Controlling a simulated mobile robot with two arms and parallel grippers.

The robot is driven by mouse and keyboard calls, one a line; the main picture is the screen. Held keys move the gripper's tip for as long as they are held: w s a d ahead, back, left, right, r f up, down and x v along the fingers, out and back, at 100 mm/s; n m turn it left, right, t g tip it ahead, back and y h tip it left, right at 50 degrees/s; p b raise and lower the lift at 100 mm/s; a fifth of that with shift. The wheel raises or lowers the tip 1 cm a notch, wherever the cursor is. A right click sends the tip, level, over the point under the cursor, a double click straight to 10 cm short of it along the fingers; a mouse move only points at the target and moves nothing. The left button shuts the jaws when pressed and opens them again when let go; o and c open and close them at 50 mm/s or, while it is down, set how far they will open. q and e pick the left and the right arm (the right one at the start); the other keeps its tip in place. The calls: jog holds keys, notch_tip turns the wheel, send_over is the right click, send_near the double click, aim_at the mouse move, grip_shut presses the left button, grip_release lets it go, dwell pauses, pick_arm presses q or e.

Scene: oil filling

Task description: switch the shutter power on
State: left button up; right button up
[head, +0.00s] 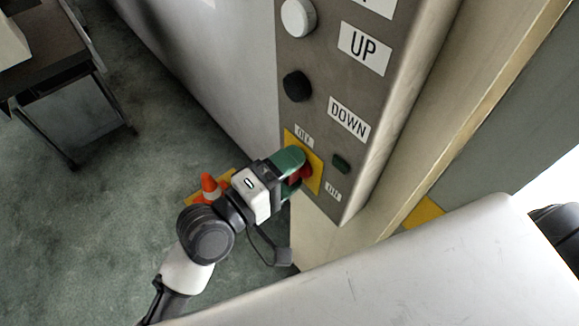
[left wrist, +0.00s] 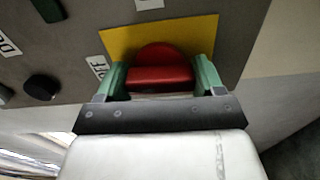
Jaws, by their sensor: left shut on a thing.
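The shutter control panel (head: 318,95) is a grey metal box at the upper right of the head view. A red rotary switch (head: 306,172) sits on its yellow plate (head: 318,176) near the panel's lower end. The same red switch (left wrist: 160,72) and yellow plate (left wrist: 120,40) show in the left wrist view. My left gripper (head: 297,166) has green fingertips on both sides of the red switch and is shut on it. The fingers hide part of the switch in the head view. My right gripper is not in view.
Above the switch are a black button (head: 297,87), a white button (head: 298,17) and the labels UP (head: 364,48) and DOWN (head: 349,119). A small green part (head: 341,163) is beside the plate. An orange cone (head: 211,187) stands on the floor. A dark table (head: 50,60) is at far left.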

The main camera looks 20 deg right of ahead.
pick_arm(q)
jog(key=m, duration=0.4)
jog(key=shift+m, duration=0.3)
jog(key=m, duration=0.4)
jog(key=shift+p, duration=0.3)
jog(key=m, duration=0.5)
jog(key=shift+m+p, duration=0.35)
jog(key=shift+m, duration=1.55)
jog(key=shift+f, duration=0.1)
jog(key=o, duration=0.9)
jog(key=shift+o, duration=0.2)
